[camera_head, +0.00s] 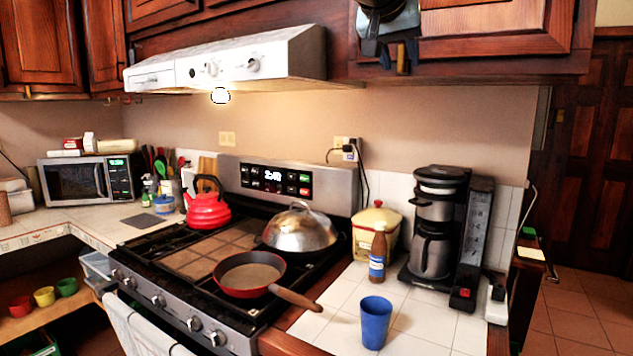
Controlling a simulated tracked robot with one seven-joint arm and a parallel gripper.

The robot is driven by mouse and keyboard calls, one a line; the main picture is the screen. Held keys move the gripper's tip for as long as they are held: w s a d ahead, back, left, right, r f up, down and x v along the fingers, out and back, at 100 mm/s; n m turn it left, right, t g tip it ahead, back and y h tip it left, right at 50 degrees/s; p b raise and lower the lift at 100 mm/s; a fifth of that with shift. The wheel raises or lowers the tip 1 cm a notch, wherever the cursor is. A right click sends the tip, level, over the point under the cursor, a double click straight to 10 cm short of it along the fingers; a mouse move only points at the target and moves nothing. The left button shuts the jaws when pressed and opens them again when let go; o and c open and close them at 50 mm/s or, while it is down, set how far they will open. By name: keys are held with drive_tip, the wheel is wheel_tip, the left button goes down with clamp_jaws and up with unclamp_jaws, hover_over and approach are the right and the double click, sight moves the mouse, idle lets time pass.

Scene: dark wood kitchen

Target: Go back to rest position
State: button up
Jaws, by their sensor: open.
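My gripper (387,57) hangs at the top of the head camera view, right of the middle, in front of the dark wood upper cabinet (490,45). It points down, with its two dark fingers apart and nothing visible between them. It appears high above the counter and clear of the things standing there. The rest of my arm is cut off by the top edge of the picture.
A stove (190,335) holds a red kettle (207,208), a domed lid (299,229) and a red pan (249,273). The counter bears a blue cup (375,323), a bottle (377,255) and a coffee maker (437,235). A range hood (230,62) is left of my gripper.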

drive_tip(key=s+d+f+n+g+y, duration=0.1)
drive_tip(key=s+d+f+y, duration=0.1)
drive_tip(key=s+f, duration=0.4)
drive_tip(key=s+d+f+n+g+y, duration=0.2)
drive_tip(key=s+f, duration=0.5)
drive_tip(key=f, duration=1)
drive_tip(key=s+d+f+n+g+y, duration=0.1)
drive_tip(key=s+d+f+y, duration=0.1)
drive_tip(key=s+f, duration=0.4)
wheel_tip(320, 180, down, 6)
drive_tip(key=shift+s+d+r+g, duration=0.2)
drive_tip(key=shift+d+r+g, duration=0.1)
drive_tip(key=shift+d, duration=0.6)
